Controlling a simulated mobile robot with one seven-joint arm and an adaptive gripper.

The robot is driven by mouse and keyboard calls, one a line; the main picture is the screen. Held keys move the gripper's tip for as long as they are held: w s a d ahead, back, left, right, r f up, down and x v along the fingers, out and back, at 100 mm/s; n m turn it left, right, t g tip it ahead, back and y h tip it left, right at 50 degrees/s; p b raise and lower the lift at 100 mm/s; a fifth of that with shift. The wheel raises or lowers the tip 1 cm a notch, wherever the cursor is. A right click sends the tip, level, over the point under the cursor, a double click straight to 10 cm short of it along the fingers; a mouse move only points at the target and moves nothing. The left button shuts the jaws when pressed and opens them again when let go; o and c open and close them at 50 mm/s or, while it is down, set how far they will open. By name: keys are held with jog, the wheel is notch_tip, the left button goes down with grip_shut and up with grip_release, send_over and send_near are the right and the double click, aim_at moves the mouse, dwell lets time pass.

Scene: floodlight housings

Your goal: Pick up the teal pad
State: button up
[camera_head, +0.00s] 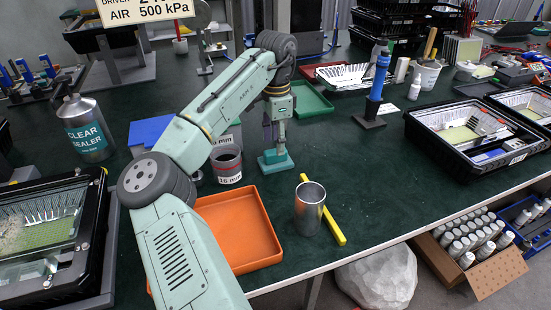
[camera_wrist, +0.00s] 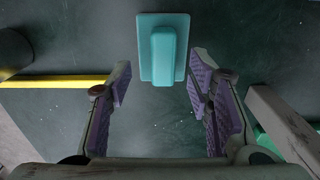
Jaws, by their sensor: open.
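The teal pad (camera_head: 275,163) lies on the dark green table below my gripper in the head view. It is a flat rectangular plate with a raised block-like grip along its middle, seen from above in the wrist view (camera_wrist: 163,50). My gripper (camera_wrist: 160,92) is open and empty, with purple-lined fingers. In the wrist view the pad lies ahead of the fingertips, roughly centred between them. In the head view my gripper (camera_head: 271,143) points down just over the pad. I cannot tell whether it touches the pad.
A grey cup (camera_head: 227,164) stands left of the pad, and a metal cylinder (camera_head: 309,208) stands in front. A yellow bar (camera_head: 333,226) lies by the cylinder. An orange tray (camera_head: 262,231) and a green tray (camera_head: 313,101) are nearby. The table right of the pad is clear.

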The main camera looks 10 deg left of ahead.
aim_at(275, 158)
notch_tip(275, 158, down, 5)
jog(key=shift+w+a+r+p, duration=0.1)
jog(key=shift+w+p, duration=0.05)
jog(key=shift+p, duration=0.45)
jog(key=shift+c, duration=0.6)
grip_shut()
